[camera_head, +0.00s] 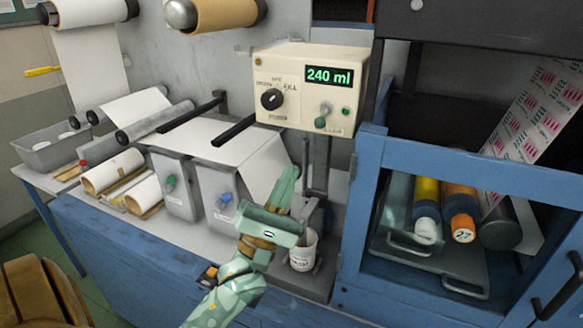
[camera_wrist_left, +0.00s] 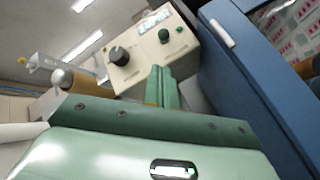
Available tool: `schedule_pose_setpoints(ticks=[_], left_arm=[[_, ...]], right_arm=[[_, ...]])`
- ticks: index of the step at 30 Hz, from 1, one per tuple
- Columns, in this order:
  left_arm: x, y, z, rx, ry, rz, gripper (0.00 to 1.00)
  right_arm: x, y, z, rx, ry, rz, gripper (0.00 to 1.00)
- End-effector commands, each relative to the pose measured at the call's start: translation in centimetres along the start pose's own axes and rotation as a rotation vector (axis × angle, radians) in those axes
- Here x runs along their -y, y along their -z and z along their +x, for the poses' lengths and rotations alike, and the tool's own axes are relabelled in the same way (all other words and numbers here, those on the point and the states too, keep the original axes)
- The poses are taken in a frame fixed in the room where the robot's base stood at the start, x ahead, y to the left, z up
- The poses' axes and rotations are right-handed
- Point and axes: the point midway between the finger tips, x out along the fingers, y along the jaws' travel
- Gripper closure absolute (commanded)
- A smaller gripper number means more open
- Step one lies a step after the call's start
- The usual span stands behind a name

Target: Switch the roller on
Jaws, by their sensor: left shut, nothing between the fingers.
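Small lettering, hard to read, sits beside the knob. My right gripper is out of view.
A white cup (camera_head: 303,250) stands just below my left gripper. Grey boxes with green and blue knobs (camera_head: 182,188) are at left. A blue-framed cabinet (camera_head: 366,190) with ink bottles stands at right. A black bar (camera_head: 233,131) sticks out left of the box.

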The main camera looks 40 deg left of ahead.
Motion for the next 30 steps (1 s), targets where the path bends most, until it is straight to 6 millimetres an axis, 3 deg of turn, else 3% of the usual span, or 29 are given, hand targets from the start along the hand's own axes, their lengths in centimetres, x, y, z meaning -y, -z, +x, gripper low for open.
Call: schedule_pose_setpoints(ticks=[6, 13, 30], left_arm=[[-0.2, -0.1, 4.3, 0.002, -0.004, 0.002, 1.00], [-0.1, -0.1, 7.4, 0.001, -0.002, 0.002, 1.00], [-0.1, -0.1, 8.3, -0.004, 0.004, 0.001, 1.00]], right_arm=[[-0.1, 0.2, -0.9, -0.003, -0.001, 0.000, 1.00], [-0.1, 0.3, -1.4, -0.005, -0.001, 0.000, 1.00], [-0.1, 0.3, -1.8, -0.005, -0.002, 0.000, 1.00]])
